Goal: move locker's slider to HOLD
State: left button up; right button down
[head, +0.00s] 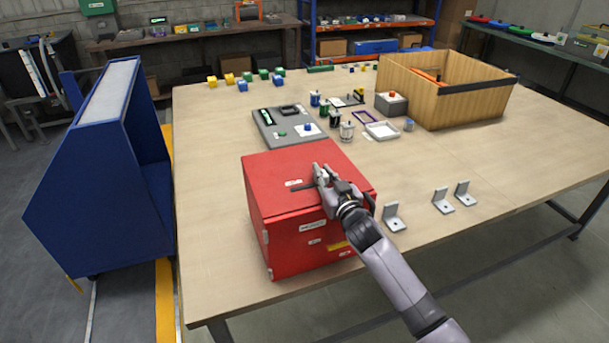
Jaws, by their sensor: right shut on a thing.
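The locker is a red box (284,240) at the front of the wooden table. Small white labels and a yellow one are on its front face, and a white label and a dark slot-like strip (303,187) lie on its top. The lettering is too small to read. My right gripper (320,178) is over the locker's top, at the right end of the dark strip. It is shut on a small part there, likely the slider, which the fingers mostly hide. The slider's exact position cannot be told. My left gripper is not in view.
Metal angle brackets (394,218) stand right of the locker. Behind it are a grey panel (285,135), small bottles, a white tray (381,131) and a wooden crate (450,104). A blue cabinet (100,170) stands left of the table. The table's left strip is clear.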

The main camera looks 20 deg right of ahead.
jog(key=shift+d, duration=0.55)
jog(key=c, duration=1.5)
grip_release()
jog(key=shift+d, duration=0.1)
jog(key=shift+s+f, duration=0.1)
jog(key=shift+s, duration=0.45)
jog(key=s, duration=1.1)
jog(key=shift+d, duration=0.15)
